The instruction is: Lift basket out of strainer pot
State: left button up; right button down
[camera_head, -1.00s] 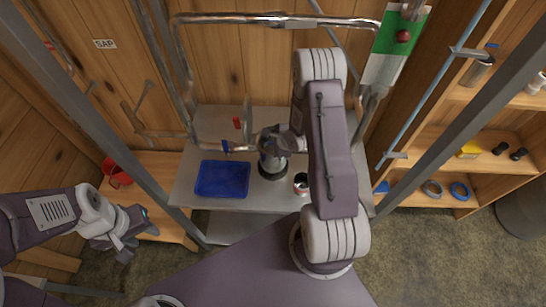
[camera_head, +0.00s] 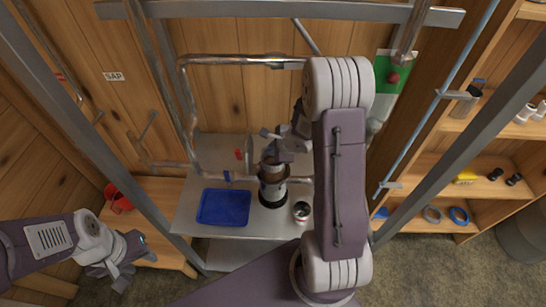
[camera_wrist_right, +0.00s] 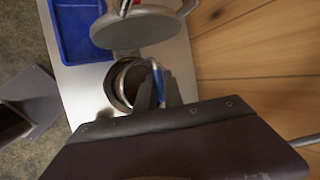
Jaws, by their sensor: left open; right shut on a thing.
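The strainer pot (camera_head: 272,191), a steel cylinder with dark bands, stands upright on the metal table right of the blue tray. A narrower grey metal basket (camera_head: 271,165) shows above its rim; I cannot tell whether its lower end is still inside. My right gripper (camera_head: 283,140) is above the pot, shut on the basket's upper part, which it partly hides. In the right wrist view, a round metal rim (camera_wrist_right: 125,85) shows beside the dark fingers (camera_wrist_right: 152,90), with a blue strip there. My left gripper (camera_head: 118,272) is open and empty at the lower left, away from the pot.
The blue tray (camera_head: 223,207) is empty. A small dark-and-white can (camera_head: 301,212) stands right of the pot. Metal pipework (camera_head: 187,110) frames the area behind. A red bucket (camera_head: 118,199) sits on the left wooden bench; shelves with tools stand at right.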

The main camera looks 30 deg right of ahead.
notch_tip(320, 180, up, 14)
jog(key=p, duration=0.7)
jog(key=shift+f, duration=0.25)
